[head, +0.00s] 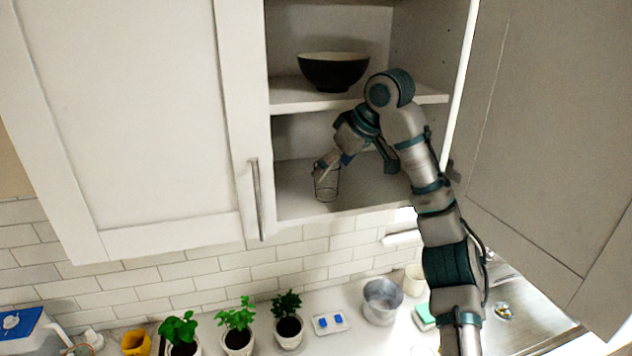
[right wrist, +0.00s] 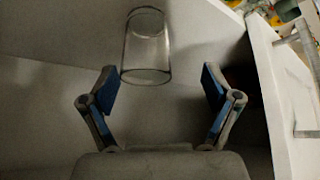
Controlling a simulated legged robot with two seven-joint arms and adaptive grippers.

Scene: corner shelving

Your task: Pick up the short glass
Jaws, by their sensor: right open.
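The short glass (head: 327,187) is clear and stands on the lower shelf of the open wall cabinet, near its front edge. In the right wrist view the glass (right wrist: 147,48) shows ahead of the fingertips, left of the middle of the gap. My right gripper (head: 326,170) is inside the lower compartment, right at the glass in the head view. In the right wrist view my right gripper (right wrist: 160,80) is open, its blue-padded fingers wide apart with nothing between them. My left gripper is not in view.
A dark bowl (head: 333,71) sits on the shelf above. Cabinet doors flank the opening: a closed one (head: 125,110) left, an open one (head: 550,120) right. Below, the counter holds potted plants (head: 237,325), a metal bucket (head: 382,300) and a sponge (head: 425,316).

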